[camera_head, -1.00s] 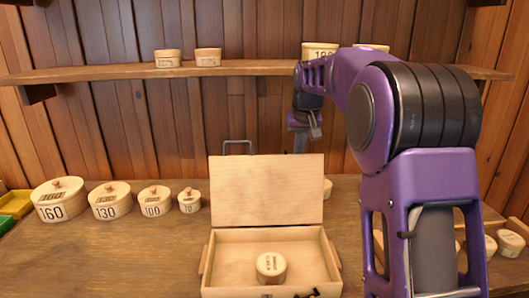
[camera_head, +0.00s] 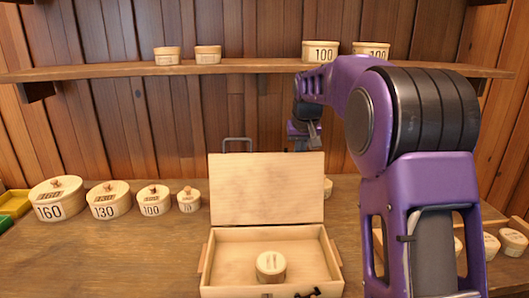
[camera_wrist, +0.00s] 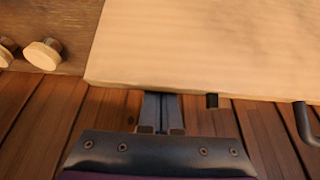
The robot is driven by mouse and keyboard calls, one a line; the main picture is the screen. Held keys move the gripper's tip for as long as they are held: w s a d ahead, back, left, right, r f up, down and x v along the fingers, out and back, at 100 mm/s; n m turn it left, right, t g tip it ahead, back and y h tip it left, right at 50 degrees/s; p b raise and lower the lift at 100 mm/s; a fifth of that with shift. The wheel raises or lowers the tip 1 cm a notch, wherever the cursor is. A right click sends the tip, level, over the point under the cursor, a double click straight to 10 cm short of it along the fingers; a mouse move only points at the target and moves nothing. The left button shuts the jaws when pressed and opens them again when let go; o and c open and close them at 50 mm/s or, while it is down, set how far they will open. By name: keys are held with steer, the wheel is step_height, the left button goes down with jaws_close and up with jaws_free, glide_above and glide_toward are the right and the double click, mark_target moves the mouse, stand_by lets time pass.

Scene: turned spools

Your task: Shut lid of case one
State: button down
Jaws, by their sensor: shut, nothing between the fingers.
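The pale wooden case (camera_head: 208,262) stands open on the table with its lid (camera_head: 266,190) raised nearly upright at the back. A round lidded box (camera_head: 270,266) sits inside it. A dark metal handle (camera_head: 237,142) sticks up from the lid's upper edge. My gripper (camera_head: 301,147) is at the lid's top edge, towards its right end, partly hidden behind it. In the wrist view my shut, empty fingers (camera_wrist: 161,97) point at the edge of the lid (camera_wrist: 200,45); whether they touch it I cannot tell.
Several numbered round boxes stand on the table to the left, such as the 160 box (camera_head: 57,200). More boxes stand at the right (camera_head: 512,242). A wall shelf (camera_head: 240,68) with several boxes runs behind my arm.

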mark_target(301, 187)
steer(key=shift+s+f, duration=0.1)
steer(key=shift+f, duration=0.2)
steer(key=shift+s+a, duration=0.1)
steer(key=shift+s, duration=4.25)
steer(key=shift+r, duration=0.1)
step_height(301, 187, up, 8)
steer(key=p, duration=0.6)
